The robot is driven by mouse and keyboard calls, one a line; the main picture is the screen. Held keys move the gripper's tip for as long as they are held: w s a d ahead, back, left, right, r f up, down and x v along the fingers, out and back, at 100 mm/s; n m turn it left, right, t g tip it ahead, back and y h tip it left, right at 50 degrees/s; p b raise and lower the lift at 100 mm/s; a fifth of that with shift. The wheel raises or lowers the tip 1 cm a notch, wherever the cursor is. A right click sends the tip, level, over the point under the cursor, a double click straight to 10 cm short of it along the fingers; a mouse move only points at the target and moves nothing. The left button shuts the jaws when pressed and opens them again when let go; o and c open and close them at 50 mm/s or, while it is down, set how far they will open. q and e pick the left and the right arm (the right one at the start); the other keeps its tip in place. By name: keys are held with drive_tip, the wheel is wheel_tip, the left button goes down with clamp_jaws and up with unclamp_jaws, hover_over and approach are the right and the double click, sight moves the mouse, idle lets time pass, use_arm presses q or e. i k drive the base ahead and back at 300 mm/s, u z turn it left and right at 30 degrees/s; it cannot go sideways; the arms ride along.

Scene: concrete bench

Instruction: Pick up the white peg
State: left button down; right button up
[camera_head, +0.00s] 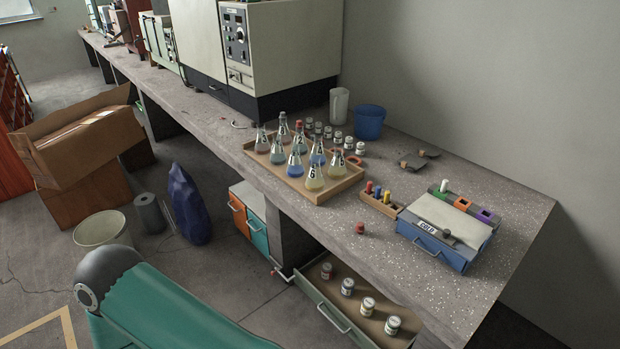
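A small whitish upright piece (444,185) stands at the green end of a row of coloured square holders, behind the blue box marked COLD. It may be the white peg, but it is too small to be sure. A wooden rack (379,206) left of the box holds a red peg (369,187), a dark blue peg (377,191) and a yellow peg (386,197). Neither of my grippers shows in the head view.
The blue COLD box (432,243) has a pale lid and stands near the bench's front edge. A small red-topped object (360,228) lies on the bench. A wooden tray (335,190) holds several flasks. An open drawer (330,312) holds several jars. Bare bench (510,200) lies at the right.

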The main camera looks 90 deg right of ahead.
sight(444, 182)
drive_tip(key=u, duration=0.1)
drive_tip(key=i, duration=0.95)
drive_tip(key=z, duration=1.5)
drive_tip(key=i, duration=0.2)
drive_tip(key=z, duration=2)
drive_tip(key=k, duration=0.6)
drive_tip(key=z, duration=0.35)
drive_tip(key=i, duration=1.6)
drive_tip(key=u, duration=0.3)
